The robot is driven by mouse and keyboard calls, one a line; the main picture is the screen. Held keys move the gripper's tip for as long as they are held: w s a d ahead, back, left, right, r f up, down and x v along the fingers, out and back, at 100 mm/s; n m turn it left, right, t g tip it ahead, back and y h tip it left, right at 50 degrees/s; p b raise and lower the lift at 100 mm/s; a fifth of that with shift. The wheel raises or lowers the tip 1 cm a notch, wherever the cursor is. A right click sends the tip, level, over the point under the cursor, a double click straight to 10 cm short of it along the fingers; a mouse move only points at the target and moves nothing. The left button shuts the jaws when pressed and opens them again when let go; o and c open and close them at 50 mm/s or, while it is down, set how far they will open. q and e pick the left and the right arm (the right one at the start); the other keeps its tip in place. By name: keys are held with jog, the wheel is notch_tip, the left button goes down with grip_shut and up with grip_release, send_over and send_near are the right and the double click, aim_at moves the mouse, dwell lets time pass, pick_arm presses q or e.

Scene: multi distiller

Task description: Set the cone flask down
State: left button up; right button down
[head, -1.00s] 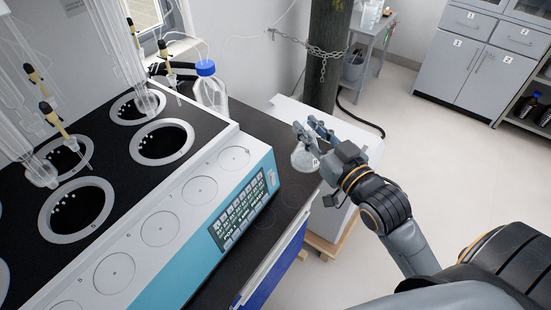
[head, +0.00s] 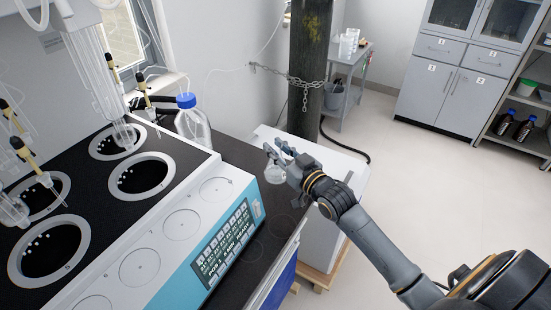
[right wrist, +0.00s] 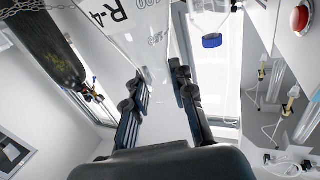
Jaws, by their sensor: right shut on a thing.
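My right gripper (head: 280,152) is shut on the small clear cone flask (head: 274,174), whose rounded lower part shows below the fingers in the head view. The flask appears over the far right part of the black bench top (head: 242,155), beside the distiller; I cannot tell whether its base touches. In the right wrist view the fingers (right wrist: 160,85) are on either side of the clear flask (right wrist: 140,35), which has dark printed marks including "R-4". My left gripper is not in view.
The distiller's white and blue front (head: 215,262) is left of the gripper. A clear bottle with a blue cap (head: 192,125) stands behind it. A white box-like unit (head: 345,163) and a dark chained cylinder (head: 310,70) are beyond the bench.

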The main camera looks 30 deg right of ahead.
jog(key=shift+w+f, duration=0.45)
notch_tip(320, 180, down, 3)
jog(key=shift+f, duration=0.1)
jog(key=shift+f, duration=0.1)
jog(key=c, duration=1.1)
grip_release()
jog(key=shift+s+d, duration=0.1)
jog(key=s, duration=0.4)
jog(key=s+d, duration=0.1)
jog(key=s, duration=0.6)
jog(key=shift+s+d+b, duration=0.3)
jog(key=shift+s, duration=0.05)
